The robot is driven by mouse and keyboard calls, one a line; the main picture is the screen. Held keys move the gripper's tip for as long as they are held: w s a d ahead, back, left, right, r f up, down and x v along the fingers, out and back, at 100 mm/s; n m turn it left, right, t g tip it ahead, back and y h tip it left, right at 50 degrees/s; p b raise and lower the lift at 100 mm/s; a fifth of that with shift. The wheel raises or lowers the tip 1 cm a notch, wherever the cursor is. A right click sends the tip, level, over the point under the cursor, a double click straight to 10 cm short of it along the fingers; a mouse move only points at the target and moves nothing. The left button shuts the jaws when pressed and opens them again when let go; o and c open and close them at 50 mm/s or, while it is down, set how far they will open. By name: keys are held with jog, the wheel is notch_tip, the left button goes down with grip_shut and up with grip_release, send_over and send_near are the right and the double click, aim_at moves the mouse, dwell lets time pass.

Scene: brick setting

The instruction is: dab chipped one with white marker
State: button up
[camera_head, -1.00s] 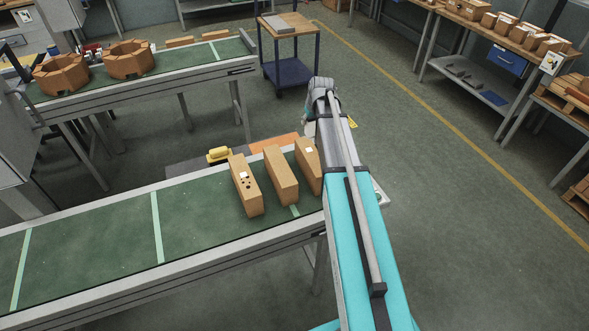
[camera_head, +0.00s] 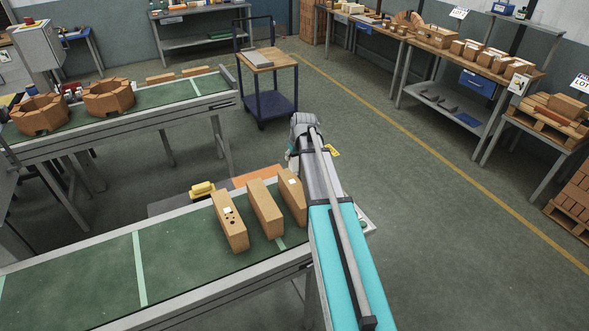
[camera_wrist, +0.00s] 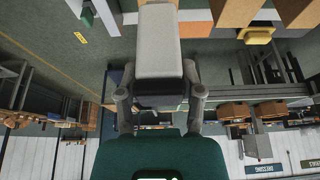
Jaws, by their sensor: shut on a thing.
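Three tan bricks stand in a row on the green conveyor. The left brick (camera_head: 230,226) has several dark pits and a small white patch on its top face. The middle brick (camera_head: 265,208) looks plain. The right brick (camera_head: 294,200) has a white patch and is partly behind my arm. My gripper (camera_wrist: 160,98) is shut on a pale grey-white, block-like thing (camera_wrist: 158,52) in the wrist view, seemingly the marker; its tip is not clear. In the head view my gripper is mostly hidden by the arm, beyond the right brick and apart from the bricks.
A yellow object (camera_head: 202,188) sits by an orange panel (camera_head: 258,174) behind the conveyor (camera_head: 90,285). A second conveyor (camera_head: 160,98) carries hexagonal brick pieces. A wooden-topped cart (camera_head: 268,60) stands behind. The floor to the right is clear up to the benches.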

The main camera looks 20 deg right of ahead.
jog(key=s, duration=0.4)
jog(key=shift+s, duration=0.2)
jog(key=shift+f, duration=0.15)
jog(key=shift+f+b, duration=2.85)
jog(key=shift+b, duration=0.15)
jog(key=shift+s+f+b, duration=0.1)
jog(key=shift+f+b, duration=0.4)
jog(key=shift+b, duration=0.05)
dwell(0.9)
jog(key=shift+r+p, duration=3.5)
jog(key=shift+p, duration=0.05)
jog(key=shift+w, duration=0.25)
